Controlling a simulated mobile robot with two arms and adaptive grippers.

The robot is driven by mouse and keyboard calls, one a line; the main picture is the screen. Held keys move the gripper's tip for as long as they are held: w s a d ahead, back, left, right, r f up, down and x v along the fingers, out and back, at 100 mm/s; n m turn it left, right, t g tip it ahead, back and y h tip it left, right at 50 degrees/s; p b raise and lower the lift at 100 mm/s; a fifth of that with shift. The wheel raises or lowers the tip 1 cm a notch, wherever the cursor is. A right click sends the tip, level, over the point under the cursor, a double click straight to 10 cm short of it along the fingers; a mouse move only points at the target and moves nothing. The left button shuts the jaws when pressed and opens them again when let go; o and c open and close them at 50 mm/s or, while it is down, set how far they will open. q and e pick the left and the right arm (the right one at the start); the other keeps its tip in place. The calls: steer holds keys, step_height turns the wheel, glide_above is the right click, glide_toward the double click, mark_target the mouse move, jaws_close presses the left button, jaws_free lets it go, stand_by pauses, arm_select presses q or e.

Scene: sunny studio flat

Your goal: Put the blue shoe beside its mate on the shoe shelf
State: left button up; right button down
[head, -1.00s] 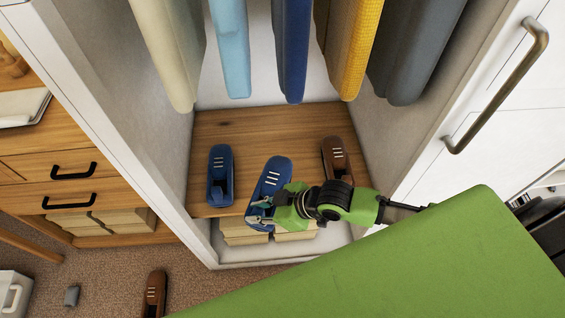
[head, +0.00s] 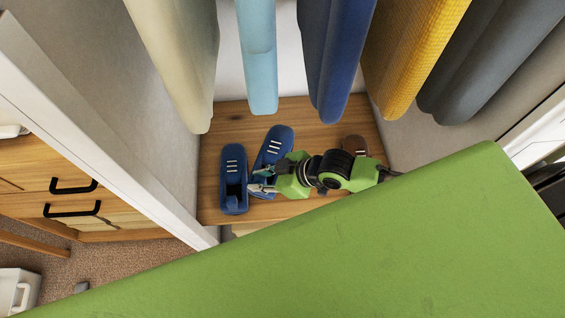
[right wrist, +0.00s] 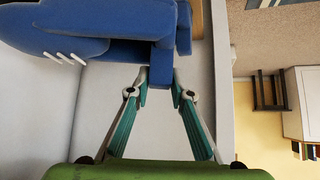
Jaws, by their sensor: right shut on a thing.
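One blue shoe (head: 233,180) stands on the left of the wooden shoe shelf (head: 320,118). The other blue shoe (head: 274,145) is just to its right, toe to the back and turned slightly right. My right gripper (head: 258,182) is shut on the heel end of this second shoe. In the right wrist view the held shoe (right wrist: 90,28) crosses the top, with its heel at the fingertips (right wrist: 160,80). The shoes look very close at the heel ends; I cannot tell whether they touch or whether the held one rests on the shelf. My left gripper is not in view.
A brown shoe (head: 355,144) is on the shelf's right side, partly hidden by my arm. Clothes, including a dark blue garment (head: 333,60) and a yellow one (head: 410,55), hang over the shelf. A white wardrobe wall (head: 150,130) bounds the left.

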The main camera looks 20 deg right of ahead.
mark_target(265, 194)
steer(key=f, duration=0.4)
steer(key=shift+s+f, duration=0.15)
steer(key=shift+s, duration=0.2)
steer(key=shift+w+f+b, duration=0.1)
steer(key=shift+f+b, duration=0.35)
steer(key=shift+f, duration=1.75)
steer(key=c, duration=1.8)
jaws_free()
steer(key=shift+f, duration=0.1)
steer(key=p+v, duration=0.1)
steer(key=v, duration=1.1)
